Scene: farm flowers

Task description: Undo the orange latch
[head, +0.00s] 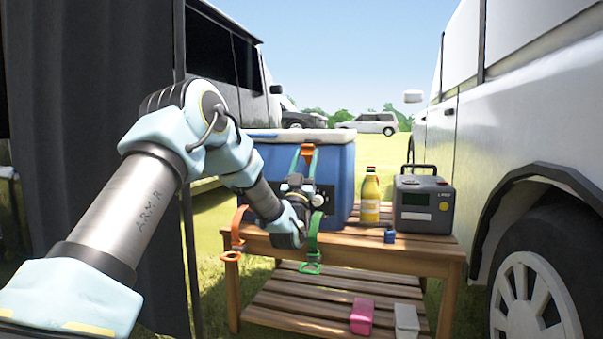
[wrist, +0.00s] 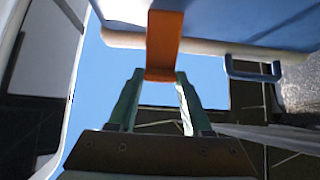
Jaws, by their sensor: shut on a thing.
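The orange latch (head: 307,150) is on the front of a blue cooler (head: 337,170) with a white lid (head: 300,135), near the lid's edge. In the wrist view the latch (wrist: 163,42) is an orange strip crossing the edge of the cooler. My gripper (wrist: 162,77) has its two teal fingers at either side of the latch's free end and is shut on it.
The cooler stands on a slatted wooden table (head: 400,252). An orange strap (head: 237,228) and a green strap (head: 313,240) hang at its front. A yellow bottle (head: 370,196), small blue item (head: 389,234) and grey box (head: 424,204) stand right. Vehicles flank both sides.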

